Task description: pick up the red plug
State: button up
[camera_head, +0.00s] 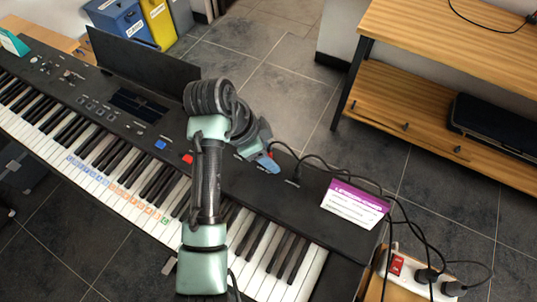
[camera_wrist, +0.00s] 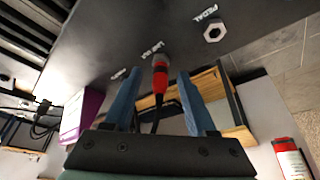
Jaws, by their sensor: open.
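My gripper (camera_wrist: 159,76) is open, with one blue finger on each side of the plug and a visible gap on both sides. The plug lies between the fingertips and is not held. In the head view my gripper (camera_head: 266,163) is at the rear edge of the keyboard (camera_head: 95,92), where it mostly hides the plug.
A hexagonal PEDAL socket (camera_wrist: 213,31) is beside the plug. Black cables (camera_head: 318,163) leave the keyboard's rear edge near my gripper. A purple-and-white card box (camera_head: 355,204) lies on the keyboard's right end. A power strip (camera_head: 408,277) and a wooden shelf unit (camera_head: 440,110) stand to the right.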

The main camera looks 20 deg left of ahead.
jog(key=shift+c, duration=0.2)
grip_shut()
